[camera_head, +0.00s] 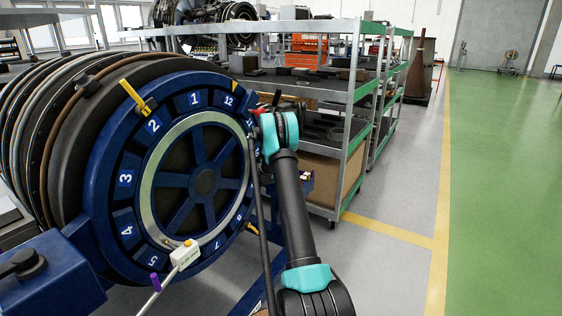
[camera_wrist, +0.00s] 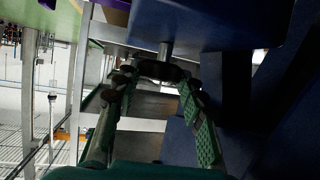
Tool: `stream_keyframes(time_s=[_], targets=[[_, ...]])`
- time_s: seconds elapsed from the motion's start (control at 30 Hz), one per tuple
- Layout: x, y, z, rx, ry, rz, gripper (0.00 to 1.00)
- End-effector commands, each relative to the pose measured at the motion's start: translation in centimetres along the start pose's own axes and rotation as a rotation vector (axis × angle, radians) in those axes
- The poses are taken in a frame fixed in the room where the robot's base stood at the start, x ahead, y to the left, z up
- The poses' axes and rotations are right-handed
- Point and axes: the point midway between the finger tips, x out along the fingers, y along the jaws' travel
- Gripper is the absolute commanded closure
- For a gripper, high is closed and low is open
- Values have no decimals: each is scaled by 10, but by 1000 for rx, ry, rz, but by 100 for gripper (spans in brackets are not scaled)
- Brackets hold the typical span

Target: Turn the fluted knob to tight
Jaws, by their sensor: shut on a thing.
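In the wrist view, a dark fluted knob (camera_wrist: 160,70) sits on a short metal shaft below a dark blue block (camera_wrist: 205,25). My gripper (camera_wrist: 154,86) has its two green-padded fingers on either side of the knob, shut on it near the fingertips. The knob's markings and how far it is turned do not show. In the head view, my arm reaches up beside the right edge of the blue numbered ring (camera_head: 127,178). The fingers and the held knob cannot be made out there, hidden behind my wrist.
A grey metal shelf rack (camera_head: 352,110) with loaded shelves stands close behind my arm. A blue box with a black lobed knob (camera_head: 22,263) is at the lower left. A white tool with a yellow button (camera_head: 185,254) is at the ring's bottom. The green floor (camera_head: 505,190) at right is clear.

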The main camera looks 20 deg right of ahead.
Motion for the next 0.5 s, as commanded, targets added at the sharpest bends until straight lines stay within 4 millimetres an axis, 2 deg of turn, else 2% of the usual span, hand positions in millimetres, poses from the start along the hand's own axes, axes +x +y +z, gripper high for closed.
stream_keyframes(time_s=[0.23,0.27,0.4,0.5], targets=[[0,0,2,1,-3,1,89],[0,0,2,1,-3,1,56],[0,0,1,0,-2,0,39],[0,0,1,0,-2,0,39]])
